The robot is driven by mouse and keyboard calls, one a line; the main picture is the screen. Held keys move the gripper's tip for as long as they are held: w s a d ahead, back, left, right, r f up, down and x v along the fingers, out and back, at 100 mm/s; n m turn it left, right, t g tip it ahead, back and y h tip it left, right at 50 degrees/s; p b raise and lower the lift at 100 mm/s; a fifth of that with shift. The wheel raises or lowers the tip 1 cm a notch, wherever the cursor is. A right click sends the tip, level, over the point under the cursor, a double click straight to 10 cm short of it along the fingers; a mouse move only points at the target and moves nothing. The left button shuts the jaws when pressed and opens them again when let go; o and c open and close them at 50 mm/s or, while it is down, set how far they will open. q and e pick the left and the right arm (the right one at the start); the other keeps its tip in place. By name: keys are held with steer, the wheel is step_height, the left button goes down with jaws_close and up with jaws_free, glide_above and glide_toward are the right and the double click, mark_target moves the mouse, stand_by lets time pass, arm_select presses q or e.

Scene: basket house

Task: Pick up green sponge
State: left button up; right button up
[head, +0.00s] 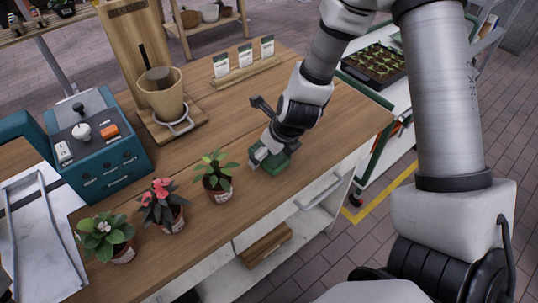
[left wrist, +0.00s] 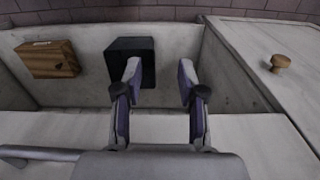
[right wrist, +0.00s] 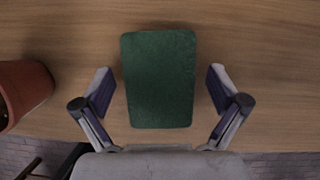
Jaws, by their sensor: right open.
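The green sponge (head: 272,162) lies flat on the wooden tabletop in the head view, near the table's front edge. My right gripper (head: 263,152) is right over it and hides part of it. In the right wrist view the sponge (right wrist: 160,80) is a dark green rounded block between the two fingers of my right gripper (right wrist: 161,92). The fingers are spread, with a gap on each side of the sponge. My left gripper (left wrist: 160,82) is open and empty in the left wrist view, facing a low shelf area. It does not show in the head view.
A potted green plant (head: 214,172) stands just left of the sponge, with a red-leaved plant (head: 161,200) and another plant (head: 105,232) further left. A pour-over stand (head: 165,95) and seed packets (head: 245,57) are behind. In the left wrist view are a wooden box (left wrist: 48,59) and dark box (left wrist: 148,62).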

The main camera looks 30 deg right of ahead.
steer(key=shift+s+f, duration=0.1)
stand_by(0.5)
steer(key=c, duration=0.8)
